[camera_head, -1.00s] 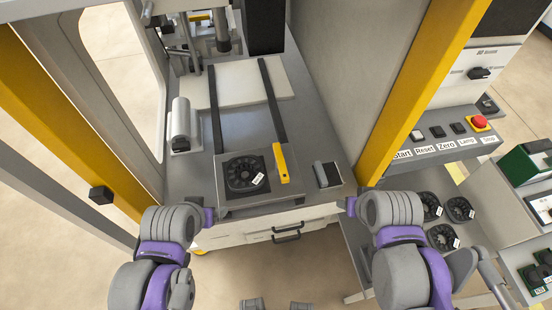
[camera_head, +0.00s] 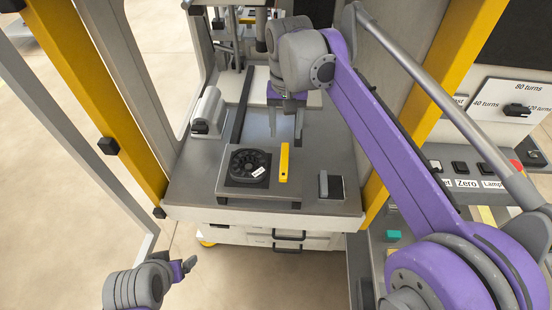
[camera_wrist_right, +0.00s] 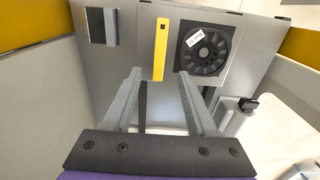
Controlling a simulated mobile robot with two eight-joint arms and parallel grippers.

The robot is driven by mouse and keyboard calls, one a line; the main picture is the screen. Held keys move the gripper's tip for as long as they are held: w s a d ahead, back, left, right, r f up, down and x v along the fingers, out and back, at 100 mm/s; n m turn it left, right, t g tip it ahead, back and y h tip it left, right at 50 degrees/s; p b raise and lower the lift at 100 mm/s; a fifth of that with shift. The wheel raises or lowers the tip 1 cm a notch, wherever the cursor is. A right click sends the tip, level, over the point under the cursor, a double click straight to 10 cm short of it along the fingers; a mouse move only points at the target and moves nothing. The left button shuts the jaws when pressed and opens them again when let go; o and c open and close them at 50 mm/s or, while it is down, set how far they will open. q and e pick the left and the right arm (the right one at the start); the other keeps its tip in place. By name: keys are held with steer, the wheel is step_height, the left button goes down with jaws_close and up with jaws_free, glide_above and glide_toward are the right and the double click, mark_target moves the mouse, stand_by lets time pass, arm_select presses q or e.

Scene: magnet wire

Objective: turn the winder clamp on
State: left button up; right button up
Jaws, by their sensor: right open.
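Which of these is the clamp, I cannot tell for sure. My right gripper (camera_head: 286,132) is open and empty, pointing down above the bench behind the yellow bar. In the right wrist view, the bar (camera_wrist_right: 160,48) shows just beyond the gap between the open fingers (camera_wrist_right: 159,74). My left gripper (camera_head: 188,266) is low at left, away from the bench; its jaws are unclear.
A grey cylinder (camera_head: 207,110) is at the bench's left. Yellow posts (camera_head: 112,110) flank the machine. A panel with labelled buttons (camera_head: 465,170) and a turns selector (camera_head: 517,109) is at right. My right arm crosses the right side. The bench front is clear.

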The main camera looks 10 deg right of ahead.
mark_target(284, 159)
step_height(284, 159, down, 10)
steer(key=shift+f+b, duration=0.25)
steer(key=shift+b, duration=0.1)
jaws_close()
stand_by(0.3)
